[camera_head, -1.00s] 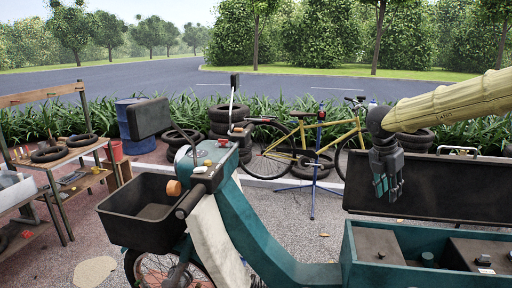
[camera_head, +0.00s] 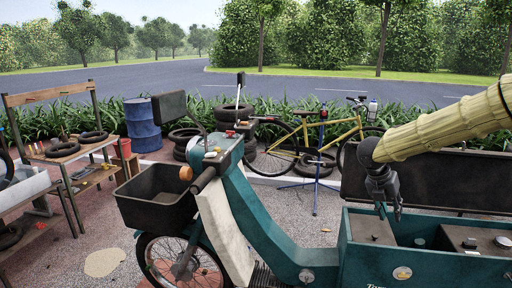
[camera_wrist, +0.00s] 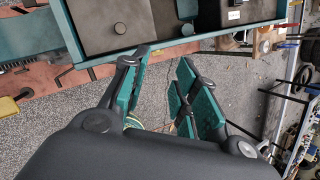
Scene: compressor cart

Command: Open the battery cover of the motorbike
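The motorbike (camera_head: 255,225) is teal, with a black front basket and a box at its rear. The box (camera_head: 372,262) is open on top and shows brown and dark blocks inside. A long dark panel, seemingly the battery cover (camera_head: 440,180), stands raised along the box's far side. My gripper (camera_head: 390,207) is in front of the panel's left end, just above the box's left part. In the wrist view my gripper (camera_wrist: 160,85) has its teal-padded fingers apart with nothing between them. The box's rim (camera_wrist: 185,45) lies beyond the fingertips. I cannot tell whether they touch anything.
A yellow bicycle (camera_head: 330,138) on a blue stand is behind the motorbike. Stacked tires (camera_head: 187,143), a blue barrel (camera_head: 142,125) and a wooden rack (camera_head: 85,160) are at the left. Open paving lies between the motorbike and bicycle.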

